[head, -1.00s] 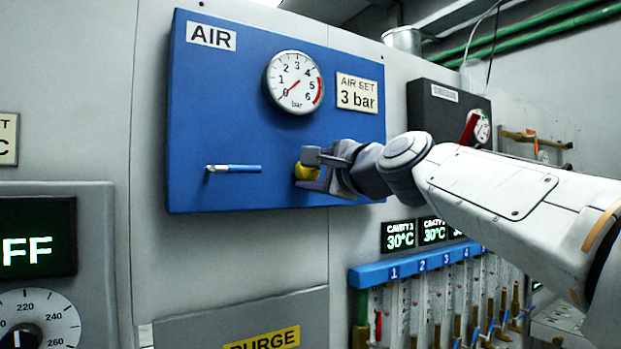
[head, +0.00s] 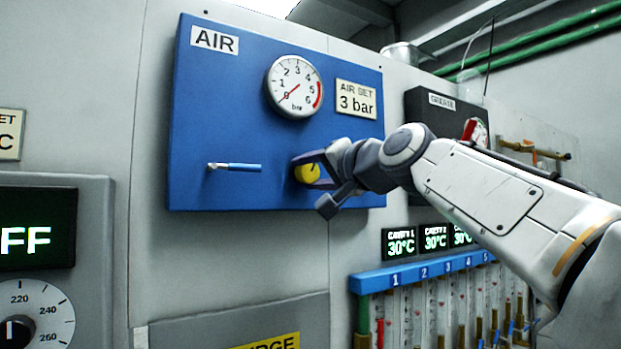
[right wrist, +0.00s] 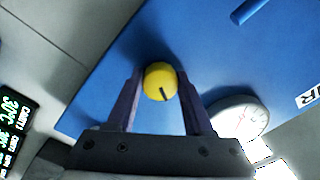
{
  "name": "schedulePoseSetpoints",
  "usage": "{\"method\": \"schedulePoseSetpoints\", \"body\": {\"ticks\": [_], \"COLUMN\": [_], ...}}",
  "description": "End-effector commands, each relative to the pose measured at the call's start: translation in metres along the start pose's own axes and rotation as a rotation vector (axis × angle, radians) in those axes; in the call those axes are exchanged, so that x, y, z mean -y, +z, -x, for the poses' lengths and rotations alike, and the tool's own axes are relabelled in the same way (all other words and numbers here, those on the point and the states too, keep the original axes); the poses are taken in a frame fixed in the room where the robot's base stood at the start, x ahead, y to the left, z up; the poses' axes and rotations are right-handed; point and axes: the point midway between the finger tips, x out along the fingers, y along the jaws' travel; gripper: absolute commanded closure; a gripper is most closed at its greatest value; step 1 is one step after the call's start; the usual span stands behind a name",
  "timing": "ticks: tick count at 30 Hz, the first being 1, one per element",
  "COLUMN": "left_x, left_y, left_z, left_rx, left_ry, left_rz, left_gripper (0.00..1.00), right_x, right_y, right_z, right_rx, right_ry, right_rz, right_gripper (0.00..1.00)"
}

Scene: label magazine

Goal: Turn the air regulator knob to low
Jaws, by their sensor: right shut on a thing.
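The yellow air regulator knob (head: 307,172) sits low on the right half of the blue AIR panel (head: 205,120). My right gripper (head: 310,170) is shut on the knob, with one finger on each side of it. In the right wrist view the knob (right wrist: 160,82) stands between the two fingertips, and a dark pointer line on its face points down and slightly right. My left gripper is not in view.
A blue-handled lever (head: 236,167) lies level on the panel, left of the knob. Below right are a blue numbered manifold (head: 425,272) and temperature displays (head: 399,243). A grey box with a dial (head: 30,318) stands at lower left.

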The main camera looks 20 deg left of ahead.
Motion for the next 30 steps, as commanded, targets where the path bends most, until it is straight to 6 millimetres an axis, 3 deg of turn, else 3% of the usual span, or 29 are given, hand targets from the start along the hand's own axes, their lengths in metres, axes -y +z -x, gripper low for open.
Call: {"method": "schedulePoseSetpoints", "body": {"ticks": [15, 30], "left_x": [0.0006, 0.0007], "left_y": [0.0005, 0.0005], "left_z": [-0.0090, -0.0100], "left_rx": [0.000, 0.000], "left_ry": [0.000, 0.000], "left_rz": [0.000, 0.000], "left_gripper": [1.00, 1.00], "right_x": [-0.0025, -0.0023], "right_y": [0.0026, 0.0025], "right_z": [-0.0010, -0.0009], "right_rx": [0.016, 0.018], "right_ry": [0.003, 0.003], "right_rz": [0.358, 0.436], "right_gripper": [1.00, 1.00]}}
